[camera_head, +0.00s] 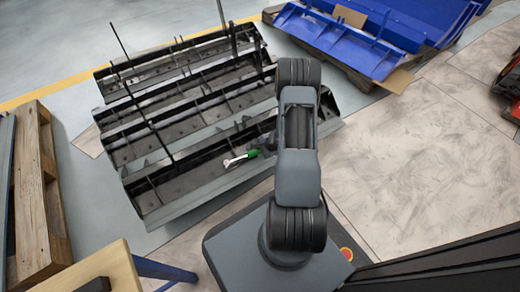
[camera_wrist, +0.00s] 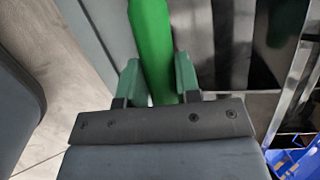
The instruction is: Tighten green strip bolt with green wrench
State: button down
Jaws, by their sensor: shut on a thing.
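The green wrench (camera_head: 240,158) has a green handle and a silver head, which points left in the head view. It is over the near dark metal strip carrier. In the wrist view, the green handle (camera_wrist: 152,45) runs up between the two green fingers of my gripper (camera_wrist: 158,82). My gripper is shut on the wrench handle. In the head view my gripper is mostly hidden behind my arm. I cannot make out a green strip bolt in either view.
Dark metal carriers (camera_head: 160,206) with long troughs and thin upright rods lie ahead. A wooden pallet (camera_head: 38,190) stands at the left. Blue metal parts (camera_head: 340,45) lie on a pallet at the back right. The floor (camera_head: 420,150) at the right is clear.

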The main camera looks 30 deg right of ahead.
jog(key=shift+s+f+m, duration=0.15)
jog(key=shift+s+m, duration=0.25)
jog(key=shift+s, duration=0.05)
jog(key=shift+s+a+f+m, duration=0.15)
jog(key=shift+s+m, duration=0.15)
jog(key=shift+s, duration=0.1)
jog(key=shift+s+a+f+m, duration=0.1)
jog(key=shift+s+m, duration=0.2)
jog(key=shift+s, duration=0.05)
jog(key=shift+s+a+f+m+t+h, duration=0.15)
jog(key=shift+s+m+t, duration=0.05)
jog(key=shift+s+m, duration=0.15)
jog(key=shift+s+a+f+m+t+h, duration=0.1)
jog(key=shift+s+m+t+h, duration=0.05)
jog(key=shift+s+m+t, duration=0.15)
jog(key=shift+s, duration=0.1)
dwell(0.3)
jog(key=shift+s+a+f+m, duration=0.15)
jog(key=shift+s+a+m, duration=0.1)
jog(key=shift+s+m, duration=0.15)
jog(key=shift+w, duration=0.1)
jog(key=shift+w+d+n, duration=0.15)
jog(key=shift+w+n, duration=0.15)
jog(key=shift+n, duration=0.05)
